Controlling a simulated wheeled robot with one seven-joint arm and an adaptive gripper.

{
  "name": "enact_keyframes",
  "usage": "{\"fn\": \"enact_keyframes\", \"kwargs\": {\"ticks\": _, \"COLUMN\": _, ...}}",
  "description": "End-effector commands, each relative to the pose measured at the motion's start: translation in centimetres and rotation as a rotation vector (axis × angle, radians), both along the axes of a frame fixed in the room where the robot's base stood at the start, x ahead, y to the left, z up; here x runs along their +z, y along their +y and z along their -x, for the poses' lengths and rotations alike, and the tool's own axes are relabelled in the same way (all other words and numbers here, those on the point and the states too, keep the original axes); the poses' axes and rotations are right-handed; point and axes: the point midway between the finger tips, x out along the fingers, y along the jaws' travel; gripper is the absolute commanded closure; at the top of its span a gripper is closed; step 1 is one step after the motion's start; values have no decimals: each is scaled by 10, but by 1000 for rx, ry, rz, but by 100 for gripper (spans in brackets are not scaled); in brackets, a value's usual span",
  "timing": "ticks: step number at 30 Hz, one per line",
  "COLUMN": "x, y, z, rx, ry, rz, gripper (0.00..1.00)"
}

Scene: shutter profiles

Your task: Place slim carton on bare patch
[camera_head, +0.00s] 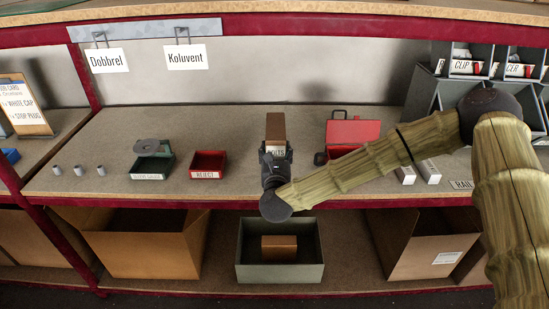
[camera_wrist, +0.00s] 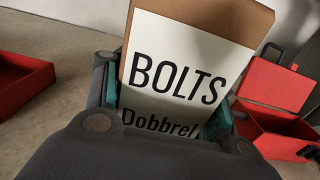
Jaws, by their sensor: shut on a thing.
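The slim carton (camera_head: 276,126) is brown with a white label; in the wrist view the carton (camera_wrist: 186,75) reads "BOLTS" and "Dobbrel". My gripper (camera_head: 274,160) is shut on it, with a finger on each side of its lower part. The carton stands roughly upright over the middle of the shelf in the head view. My gripper hides its bottom, so I cannot tell whether it touches the shelf. Bare shelf surface (camera_head: 240,130) lies around it. Hanging signs "Dobbrel" (camera_head: 108,60) and "Koluvent" (camera_head: 186,57) are at the back left.
A red reject tray (camera_head: 208,164) and a dark green tray (camera_head: 151,168) stand left of the carton. An open red box (camera_head: 352,132) is close on the right. Several small grey cylinders (camera_head: 79,170) stand far left. Below is a grey-green bin (camera_head: 308,272) holding a brown box (camera_head: 279,247).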

Motion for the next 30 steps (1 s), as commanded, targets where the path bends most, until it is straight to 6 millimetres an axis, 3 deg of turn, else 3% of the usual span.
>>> {"fn": "enact_keyframes", "kwargs": {"ticks": 6, "x": -23, "y": 1, "z": 0, "rx": 1, "ry": -1, "rz": 1, "gripper": 83}}
{"fn": "enact_keyframes", "kwargs": {"ticks": 18, "x": -29, "y": 1, "z": 0, "rx": 1, "ry": -1, "rz": 0, "gripper": 83}}
{"fn": "enact_keyframes", "kwargs": {"ticks": 19, "x": -29, "y": 1, "z": 1, "rx": 1, "ry": 0, "rz": 0, "gripper": 42}}
{"fn": "enact_keyframes", "kwargs": {"ticks": 22, "x": -29, "y": 1, "z": 1, "rx": 1, "ry": 0, "rz": 0, "gripper": 23}}
{"fn": "enact_keyframes", "kwargs": {"ticks": 23, "x": -29, "y": 1, "z": 1, "rx": 1, "ry": 0, "rz": 1, "gripper": 18}}
{"fn": "enact_keyframes", "kwargs": {"ticks": 30, "x": -29, "y": 1, "z": 1, "rx": 1, "ry": 0, "rz": 1, "gripper": 18}}
